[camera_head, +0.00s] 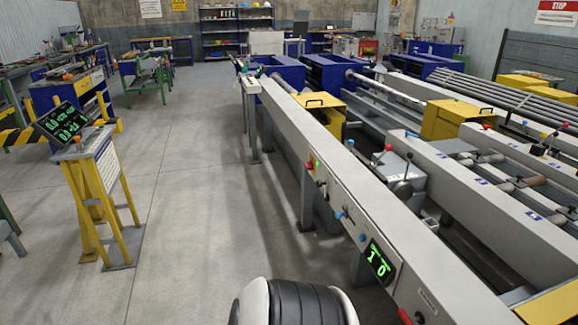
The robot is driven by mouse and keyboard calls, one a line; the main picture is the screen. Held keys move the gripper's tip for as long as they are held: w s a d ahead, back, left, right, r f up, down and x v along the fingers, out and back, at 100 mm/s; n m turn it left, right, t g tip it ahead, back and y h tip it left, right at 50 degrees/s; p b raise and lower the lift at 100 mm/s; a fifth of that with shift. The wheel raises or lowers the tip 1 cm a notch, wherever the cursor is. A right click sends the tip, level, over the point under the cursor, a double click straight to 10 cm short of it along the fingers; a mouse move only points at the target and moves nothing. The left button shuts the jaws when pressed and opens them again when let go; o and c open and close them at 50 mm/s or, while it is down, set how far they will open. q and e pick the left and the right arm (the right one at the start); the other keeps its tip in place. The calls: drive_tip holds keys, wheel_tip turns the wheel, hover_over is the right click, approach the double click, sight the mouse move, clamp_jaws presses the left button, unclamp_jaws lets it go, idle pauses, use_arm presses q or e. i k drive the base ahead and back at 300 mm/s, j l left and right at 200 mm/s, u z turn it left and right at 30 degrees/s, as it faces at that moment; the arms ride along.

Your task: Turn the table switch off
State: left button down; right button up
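The long grey runout table (292,118) runs from the back middle to the bottom right. A red knob (405,316) shows at the bottom edge. I cannot tell which control is the table switch or what position it is in. A rounded white and black part of my own body shows at the bottom middle. Neither gripper is in view.
A yellow stand (97,190) with a tilted green-lit display (62,122) stands at left. The grey floor (205,200) between it and the table is clear. Metal bars (500,95) and yellow boxes (453,118) lie at right. Workbenches and shelves line the back.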

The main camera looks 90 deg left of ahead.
sight(309, 165)
drive_tip(key=u, duration=2.6)
drive_tip(key=i+j+z, duration=0.1)
drive_tip(key=z, duration=0.4)
drive_tip(key=i+j+z, duration=0.2)
drive_tip(key=z, duration=0.25)
